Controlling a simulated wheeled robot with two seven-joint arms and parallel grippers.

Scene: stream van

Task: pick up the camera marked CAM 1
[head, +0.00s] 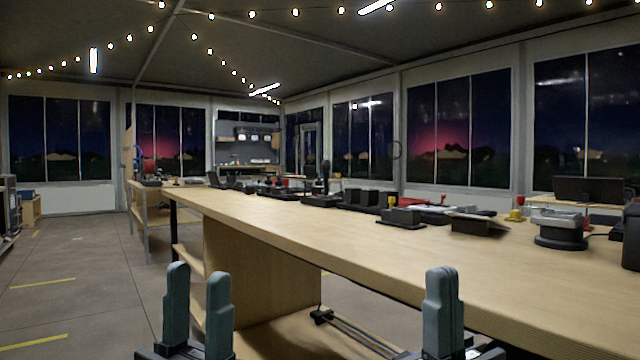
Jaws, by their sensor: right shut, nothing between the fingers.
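No marking CAM 1 can be read in the head view, and I cannot tell which of the small dark devices on the long wooden counter (440,262) is that camera. My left gripper (198,272) is low in front of the counter's near left end, its two fingers apart with nothing between them. My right gripper (444,272) is in front of the counter's near side, its fingers together and empty. Both grippers are well apart from the devices.
A grey-topped round dark device (562,232), a dark wedge-shaped one (478,224) and a black box with a yellow knob (401,217) stand along the counter's far side. A dark screen (590,189) is behind. The counter's near strip is bare. Open floor (80,270) lies left.

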